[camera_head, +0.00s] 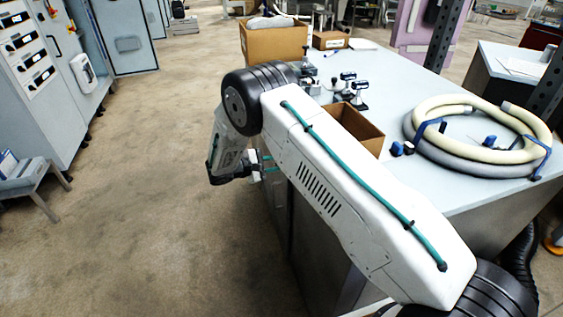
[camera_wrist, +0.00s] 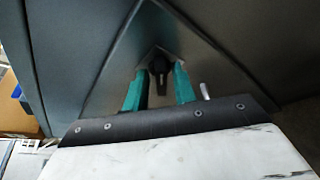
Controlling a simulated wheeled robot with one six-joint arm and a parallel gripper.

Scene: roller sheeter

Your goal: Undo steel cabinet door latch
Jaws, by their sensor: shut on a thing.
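In the wrist view, the steel cabinet door (camera_wrist: 115,95) is a grey metal panel in front of me. The exact contact at the fingertips is partly in shadow. In the head view, my gripper (camera_head: 262,165) is at the left side of the grey cabinet (camera_head: 345,262) under the worktop, and the latch is hidden there.
The worktop (camera_head: 465,198) carries a coiled hose (camera_head: 475,165), an open cardboard box (camera_head: 358,128) and small metal fittings (camera_head: 350,90). A larger cardboard box (camera_head: 275,43) stands at its far end. The floor (camera_head: 165,180) between is clear.

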